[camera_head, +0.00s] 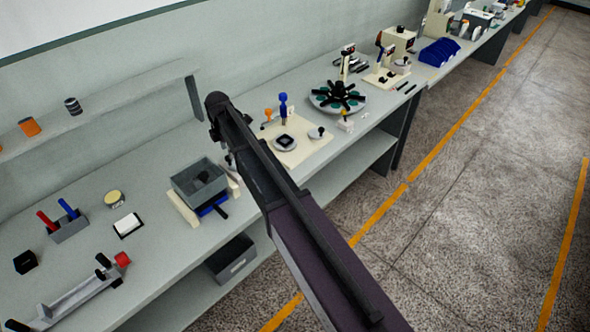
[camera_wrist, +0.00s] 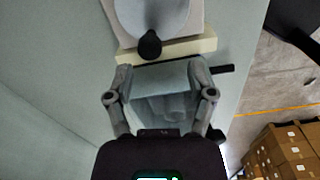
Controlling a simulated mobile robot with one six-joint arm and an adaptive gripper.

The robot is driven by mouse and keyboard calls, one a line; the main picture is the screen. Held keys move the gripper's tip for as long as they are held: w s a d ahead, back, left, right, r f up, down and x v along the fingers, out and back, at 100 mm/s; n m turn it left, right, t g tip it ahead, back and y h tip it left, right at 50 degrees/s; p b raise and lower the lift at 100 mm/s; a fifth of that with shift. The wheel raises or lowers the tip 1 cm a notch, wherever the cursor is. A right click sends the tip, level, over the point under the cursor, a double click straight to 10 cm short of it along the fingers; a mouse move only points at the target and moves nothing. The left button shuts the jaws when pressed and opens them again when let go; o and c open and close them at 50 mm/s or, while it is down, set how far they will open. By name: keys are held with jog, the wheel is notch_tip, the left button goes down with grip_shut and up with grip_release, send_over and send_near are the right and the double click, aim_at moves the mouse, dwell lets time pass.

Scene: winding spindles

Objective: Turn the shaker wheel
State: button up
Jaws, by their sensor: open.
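In the wrist view, a round pale grey disc with a dark knob (camera_wrist: 149,45), seemingly the shaker wheel, stands at the top edge on a cream base (camera_wrist: 190,47). Its upper part is cut off. My gripper (camera_wrist: 160,70) is open, with its fingers spread below the knob and apart from it. A pale grey shape (camera_wrist: 165,105) shows between the fingers; I cannot tell what it is. In the head view, my arm hides my gripper and the wheel cannot be made out surely. A grey open bin (camera_head: 192,190) on a cream base stands left of my arm.
A black bar (camera_wrist: 222,70) sticks out right beside the cream base. A cream board (camera_head: 307,151) with small parts lies right of my arm. A small rack (camera_head: 70,230) and a pale block (camera_head: 127,225) stand at the left. The aisle floor (camera_head: 450,170) is clear.

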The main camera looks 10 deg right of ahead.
jog(key=shift+r+p, duration=4.4)
jog(key=shift+r, duration=0.3)
jog(key=s+d+f+m+b, duration=0.3)
jog(key=s+d+m, duration=0.6)
jog(key=s+d+f+m+b, duration=0.3)
jog(key=s+d+m, duration=0.5)
jog(key=s+d, duration=0.2)
jog(key=shift+s+d+m, duration=0.2)
jog(key=shift+d+m, duration=0.05)
jog(key=shift+m, duration=0.15)
jog(key=w+a+r+n+p, duration=0.3)
jog(key=w+a+n, duration=0.3)
jog(key=w+a, duration=0.4)
jog(key=w+a+r+n+p, duration=0.3)
jog(key=w+a+n, duration=0.4)
jog(key=w+a, duration=0.3)
jog(key=shift+w, duration=0.25)
jog(key=shift+f, duration=0.15)
